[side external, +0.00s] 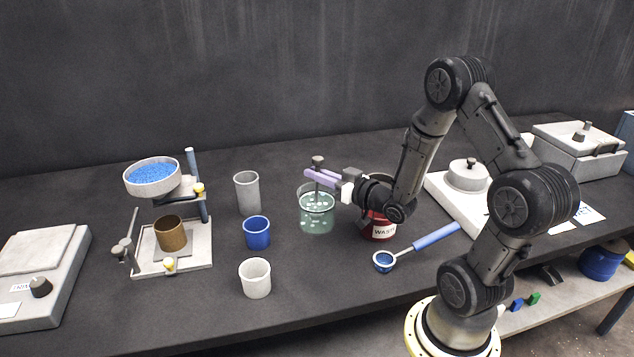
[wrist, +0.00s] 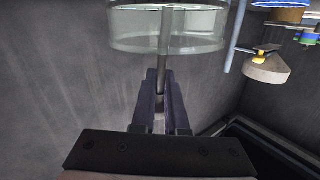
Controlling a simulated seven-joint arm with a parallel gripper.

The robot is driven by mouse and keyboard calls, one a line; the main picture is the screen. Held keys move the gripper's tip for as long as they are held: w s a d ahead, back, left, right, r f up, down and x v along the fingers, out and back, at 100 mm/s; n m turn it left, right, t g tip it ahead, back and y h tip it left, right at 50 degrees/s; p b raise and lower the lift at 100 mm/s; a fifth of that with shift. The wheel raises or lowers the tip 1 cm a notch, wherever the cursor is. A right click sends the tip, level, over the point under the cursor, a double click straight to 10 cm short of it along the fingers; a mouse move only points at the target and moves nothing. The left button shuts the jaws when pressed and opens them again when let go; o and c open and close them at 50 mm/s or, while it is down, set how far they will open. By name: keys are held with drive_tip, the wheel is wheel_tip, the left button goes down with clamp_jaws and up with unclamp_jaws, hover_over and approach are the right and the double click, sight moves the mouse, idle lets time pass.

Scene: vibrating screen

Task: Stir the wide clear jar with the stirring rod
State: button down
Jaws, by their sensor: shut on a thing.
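The wide clear jar (side external: 316,217) stands on the dark table near the middle in the side view, with greenish liquid and several pale bits in it. My gripper (side external: 312,177) is at the jar's mouth, its purple fingers level above the rim. It is shut on the stirring rod (side external: 318,164), whose dark knob shows above the fingers. The rod stands about upright, with its lower part in the jar. In the wrist view the grey rod (wrist: 165,35) runs from between the fingers (wrist: 160,85) to the clear jar (wrist: 122,30). Whether the rod touches the jar's bottom is hard to tell.
A grey cup (side external: 246,192), a blue cup (side external: 257,233) and a white cup (side external: 255,278) stand left of the jar. A red waste can (side external: 379,226) is close on its right, partly behind my wrist. A blue-handled scoop (side external: 420,245) lies in front. The screen stand (side external: 190,254) is further left.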

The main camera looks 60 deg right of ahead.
idle(0.3)
drive_tip(key=shift+d+r, duration=0.2)
drive_tip(key=shift+r, duration=2)
drive_tip(key=shift+d+r, duration=0.2)
drive_tip(key=shift+r, duration=1.95)
drive_tip(key=shift+r, duration=2.5)
drive_tip(key=shift+w, duration=0.1)
